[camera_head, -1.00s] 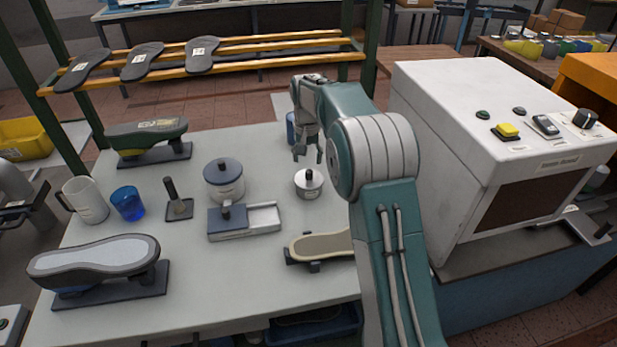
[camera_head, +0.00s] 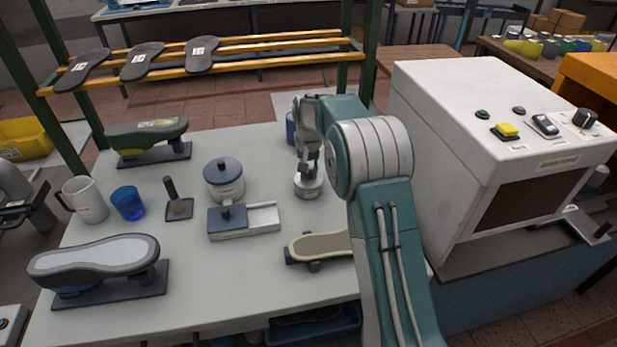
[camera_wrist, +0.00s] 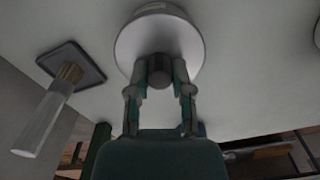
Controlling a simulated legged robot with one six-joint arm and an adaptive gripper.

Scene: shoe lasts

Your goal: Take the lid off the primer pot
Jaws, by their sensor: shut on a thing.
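The primer pot (camera_head: 308,188) is a small, pale round pot near the right side of the grey table, partly hidden by my gripper. Its lid (camera_wrist: 158,35) is a light metallic disc with a dark knob (camera_wrist: 160,76), seen from above in the wrist view. My gripper (camera_head: 308,171) reaches down onto the pot from above. In the wrist view my gripper (camera_wrist: 160,66) has one finger on each side of the knob and is shut on it. The lid appears seated on the pot; I see no gap between them.
A blue-lidded jar (camera_head: 223,180) and a blue-and-white tray box (camera_head: 243,221) stand left of the pot. A shoe last (camera_head: 320,246) lies in front. A white machine (camera_head: 480,130) stands close on the right. A blue cup (camera_head: 128,203) and a mug (camera_head: 87,200) are farther left.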

